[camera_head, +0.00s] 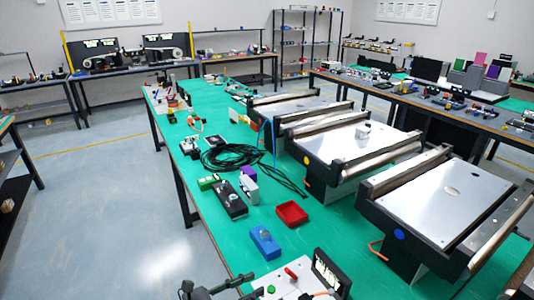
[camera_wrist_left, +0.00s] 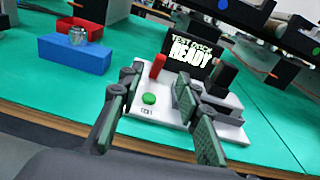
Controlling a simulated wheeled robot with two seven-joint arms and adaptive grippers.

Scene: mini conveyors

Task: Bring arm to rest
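My left gripper (camera_head: 216,284) comes in at the bottom edge of the head view, beside the white test dock board (camera_head: 262,283). In the left wrist view its two dark fingers (camera_wrist_left: 155,90) stand apart with nothing between them, so it is open and empty. Beyond the fingers lies the same white board (camera_wrist_left: 178,135), with a green button (camera_wrist_left: 149,99), a red lever (camera_wrist_left: 158,66) and a black screen (camera_wrist_left: 190,53) reading "TEST DOCK READY". My right gripper does not show in either view.
A blue box (camera_head: 265,243) with a small metallic part and an empty red bin (camera_head: 291,214) stand past the dock on the green table (camera_head: 330,233). Black cables (camera_head: 238,158) lie farther back. Several mini conveyors (camera_head: 446,202) line the right side. Open floor (camera_head: 110,220) lies left.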

